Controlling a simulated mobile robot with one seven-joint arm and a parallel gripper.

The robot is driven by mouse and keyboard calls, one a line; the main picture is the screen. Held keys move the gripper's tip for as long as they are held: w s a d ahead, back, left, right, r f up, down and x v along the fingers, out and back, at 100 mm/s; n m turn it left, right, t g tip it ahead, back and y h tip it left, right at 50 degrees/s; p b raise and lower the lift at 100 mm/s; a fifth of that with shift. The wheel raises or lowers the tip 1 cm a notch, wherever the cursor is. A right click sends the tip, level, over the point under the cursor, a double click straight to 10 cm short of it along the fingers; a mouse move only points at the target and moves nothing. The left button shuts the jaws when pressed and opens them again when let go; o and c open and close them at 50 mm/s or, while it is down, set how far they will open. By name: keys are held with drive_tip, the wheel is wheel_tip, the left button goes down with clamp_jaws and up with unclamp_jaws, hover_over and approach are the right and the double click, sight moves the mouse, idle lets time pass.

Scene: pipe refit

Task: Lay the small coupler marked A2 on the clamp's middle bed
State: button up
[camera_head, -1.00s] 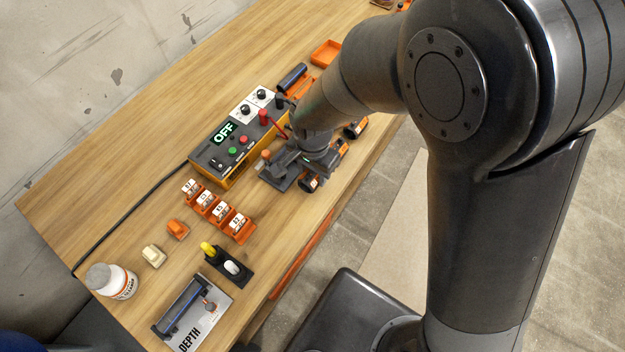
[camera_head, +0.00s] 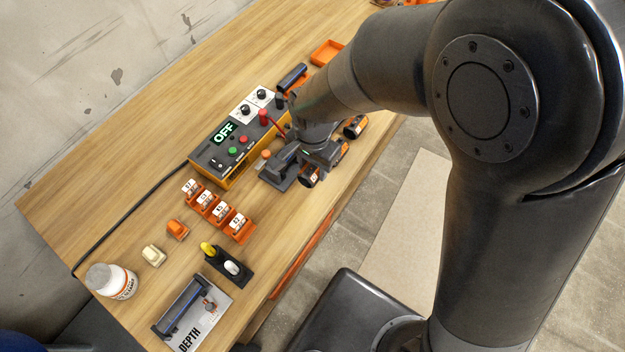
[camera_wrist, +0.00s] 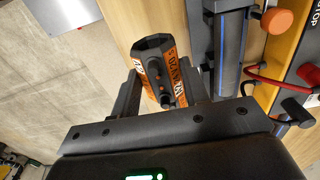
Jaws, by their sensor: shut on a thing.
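My gripper (camera_wrist: 160,88) is shut on a dark coupler with an orange label (camera_wrist: 157,60), held between its two fingers. The middle bed cannot be made out clearly.
A control box (camera_head: 238,140) reading OFF stands behind the clamp, with red and black leads near it. Orange holders with white tags (camera_head: 218,212) stand left. The table's front edge is close.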

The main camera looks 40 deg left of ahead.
drive_tip(key=shift+w+a+r, duration=0.2)
drive_tip(key=shift+w+a, duration=1.25)
drive_tip(key=shift+w, duration=0.55)
drive_tip(key=shift+w+a+r, duration=0.2)
drive_tip(key=shift+w+a, duration=1.25)
drive_tip(key=shift+w, duration=0.6)
drive_tip(key=shift+w+a+r, duration=0.2)
drive_tip(key=shift+w+a, duration=1.25)
drive_tip(key=shift+w, duration=0.55)
drive_tip(key=shift+f, duration=0.4)
drive_tip(key=shift+f, duration=0.45)
drive_tip(key=shift+f, duration=0.1)
drive_tip(key=shift+f, duration=0.75)
drive_tip(key=shift+f, duration=0.35)
